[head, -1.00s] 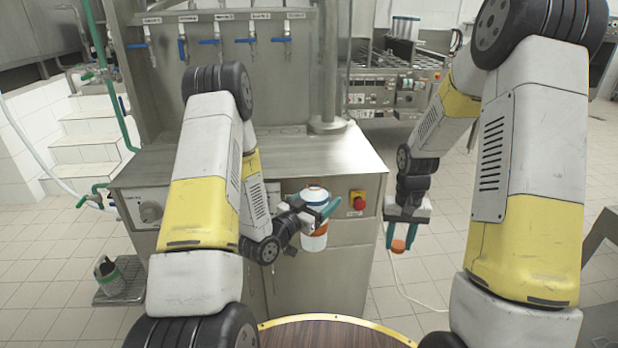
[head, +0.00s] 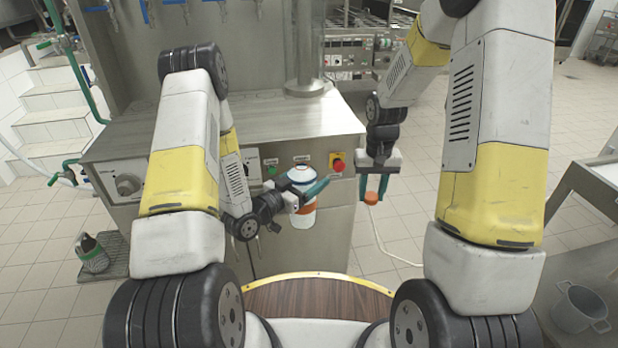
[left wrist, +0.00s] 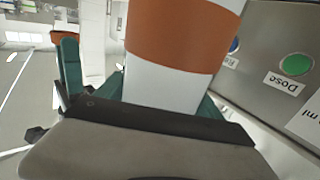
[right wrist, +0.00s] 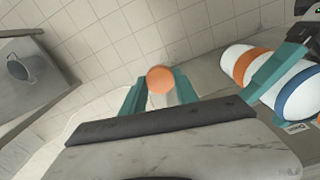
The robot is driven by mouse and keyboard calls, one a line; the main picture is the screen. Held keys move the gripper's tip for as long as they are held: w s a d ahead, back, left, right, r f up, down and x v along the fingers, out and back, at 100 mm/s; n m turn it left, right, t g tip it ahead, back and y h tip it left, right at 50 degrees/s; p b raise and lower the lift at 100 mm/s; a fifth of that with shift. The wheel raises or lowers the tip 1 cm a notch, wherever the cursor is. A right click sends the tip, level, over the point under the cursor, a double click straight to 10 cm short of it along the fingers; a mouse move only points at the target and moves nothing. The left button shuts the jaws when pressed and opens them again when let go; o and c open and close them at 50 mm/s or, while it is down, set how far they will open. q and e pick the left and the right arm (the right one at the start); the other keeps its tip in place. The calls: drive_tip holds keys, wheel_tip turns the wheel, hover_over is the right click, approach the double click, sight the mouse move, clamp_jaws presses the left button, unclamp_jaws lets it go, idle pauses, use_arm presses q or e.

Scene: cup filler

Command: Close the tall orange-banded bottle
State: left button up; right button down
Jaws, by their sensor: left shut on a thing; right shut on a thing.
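The tall white bottle with an orange band (head: 307,209) is held roughly upright in front of the steel machine. My left gripper (head: 308,193) is shut around its side. The bottle also fills the middle of the left wrist view (left wrist: 183,45) and lies at the right in the right wrist view (right wrist: 286,82), where blue bands show too. My right gripper (head: 374,180) is shut on a small round orange cap (head: 371,197), which hangs at its fingertips to the right of the bottle, apart from it. The cap shows between the fingers in the right wrist view (right wrist: 160,79). The bottle's mouth is not clearly visible.
The steel machine (head: 225,130) with a red button (head: 338,163) stands just behind the bottle. A round wooden table top (head: 320,299) is in front of me. A grey pot (head: 580,307) stands at the right.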

drive_tip(key=w+a+r+n, duration=0.4)
drive_tip(key=a+r, duration=0.4)
drive_tip(key=a, duration=0.2)
wheel_tip(320, 180, up, 8)
drive_tip(key=n, duration=0.3)
hover_over(302, 160)
drive_tip(key=shift+r, duration=0.2)
drive_tip(key=shift+f, duration=2)
drive_tip(key=shift+f, duration=0.9)
drive_tip(key=shift+f, duration=0.55)
drive_tip(key=shift+m, duration=0.3)
